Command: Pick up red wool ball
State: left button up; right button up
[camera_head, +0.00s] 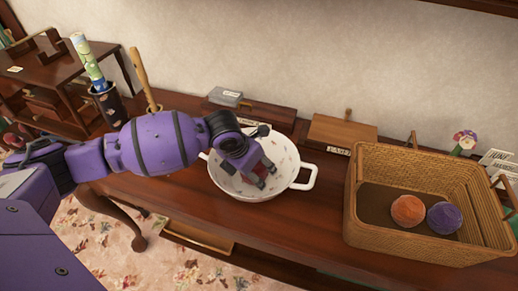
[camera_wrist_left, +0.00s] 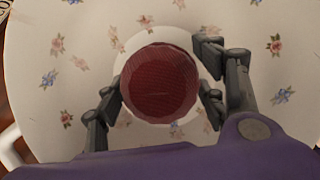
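The red wool ball (camera_wrist_left: 160,82) lies in a white bowl (camera_head: 228,182) with two handles and a small flower print. The bowl also fills most of the left wrist view (camera_wrist_left: 70,40). My left gripper (camera_head: 266,177) reaches down into the bowl from above. In the left wrist view its fingers (camera_wrist_left: 162,95) stand apart on either side of the ball, with narrow gaps to it; it looks open, not closed on the ball. In the head view the gripper hides most of the ball. My right gripper is not in view.
A wicker basket (camera_head: 408,244) at the right holds an orange ball (camera_head: 408,211) and a purple ball (camera_head: 443,217). A wooden box (camera_head: 340,132) stands behind the bowl. A dark pot (camera_head: 109,105) with rolled papers stands at the left. The wooden table (camera_head: 310,225) is clear between bowl and basket.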

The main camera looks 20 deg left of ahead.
pick_arm(q)
jog(key=c, duration=0.6)
jog(key=shift+o, duration=0.2)
